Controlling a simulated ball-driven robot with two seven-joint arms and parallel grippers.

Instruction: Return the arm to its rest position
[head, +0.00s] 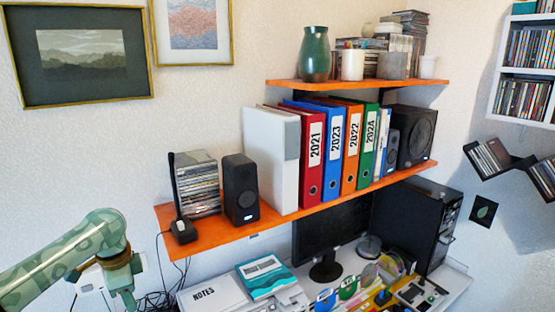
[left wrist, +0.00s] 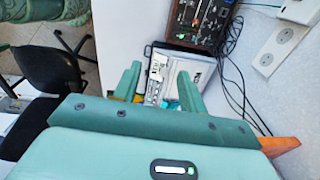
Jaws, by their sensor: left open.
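My left arm (head: 70,255), pale green with a leaf-like pattern, comes in from the left edge of the head view. It bends down at its end, left of the lower orange shelf, and its lowest part runs out of the bottom of the picture. In the left wrist view my left gripper (left wrist: 160,90) is open. Its two green fingers stand apart with nothing held between them. Beyond the fingers lies a pale case or box with small items, apart from them as far as I can tell. My right gripper is not in view.
The lower orange shelf (head: 240,228) holds binders, speakers and a stack of discs. Below it, the desk carries a monitor (head: 335,240), a NOTES box (head: 212,294) and loose discs. The left wrist view shows a black office chair (left wrist: 50,65) and a power strip (left wrist: 283,45).

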